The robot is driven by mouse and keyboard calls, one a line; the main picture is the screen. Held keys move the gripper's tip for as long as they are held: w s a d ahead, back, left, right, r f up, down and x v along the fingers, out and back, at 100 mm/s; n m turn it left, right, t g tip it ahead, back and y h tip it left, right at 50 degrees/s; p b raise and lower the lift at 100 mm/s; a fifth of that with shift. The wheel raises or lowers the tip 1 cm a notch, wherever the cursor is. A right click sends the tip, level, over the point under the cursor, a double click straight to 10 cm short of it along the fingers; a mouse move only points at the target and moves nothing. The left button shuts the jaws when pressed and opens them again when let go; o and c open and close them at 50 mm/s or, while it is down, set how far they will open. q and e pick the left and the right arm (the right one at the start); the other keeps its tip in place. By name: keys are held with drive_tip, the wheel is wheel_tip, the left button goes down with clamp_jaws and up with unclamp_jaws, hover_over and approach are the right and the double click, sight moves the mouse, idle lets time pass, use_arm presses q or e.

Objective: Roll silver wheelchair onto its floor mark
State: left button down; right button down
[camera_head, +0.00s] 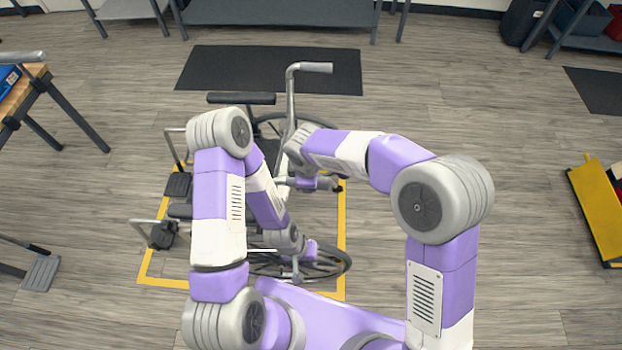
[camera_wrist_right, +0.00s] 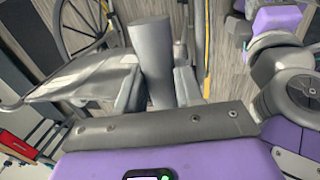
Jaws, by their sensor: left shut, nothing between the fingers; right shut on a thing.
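The silver wheelchair (camera_head: 290,110) faces left in the head view, over the yellow floor outline (camera_head: 341,225). Its near wheel (camera_head: 335,266) overlaps the outline's right line. Its far side appears beyond the outline's far edge; exact ground contact is hidden by my arms. A bare push handle (camera_head: 315,67) shows at the far side. My right gripper (camera_head: 331,184) is shut at the nearer rear handle, which shows as a grey cylinder (camera_wrist_right: 152,60) between the fingers in the right wrist view. My left gripper (camera_head: 297,270) is shut and empty beside the near wheel.
A dark mat (camera_head: 270,68) lies behind the chair. Grey benches (camera_head: 280,12) line the back. The floor right of the chair is mostly clear.

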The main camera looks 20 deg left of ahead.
drive_tip(key=c, duration=0.7)
unclamp_jaws()
drive_tip(key=shift+c, duration=0.2)
wheel_tip(320, 180, up, 8)
drive_tip(key=s+p, duration=0.1)
drive_tip(key=shift+s+d+f, duration=0.15)
drive_tip(key=shift+s+f, duration=0.05)
drive_tip(key=shift+s+f, duration=0.1)
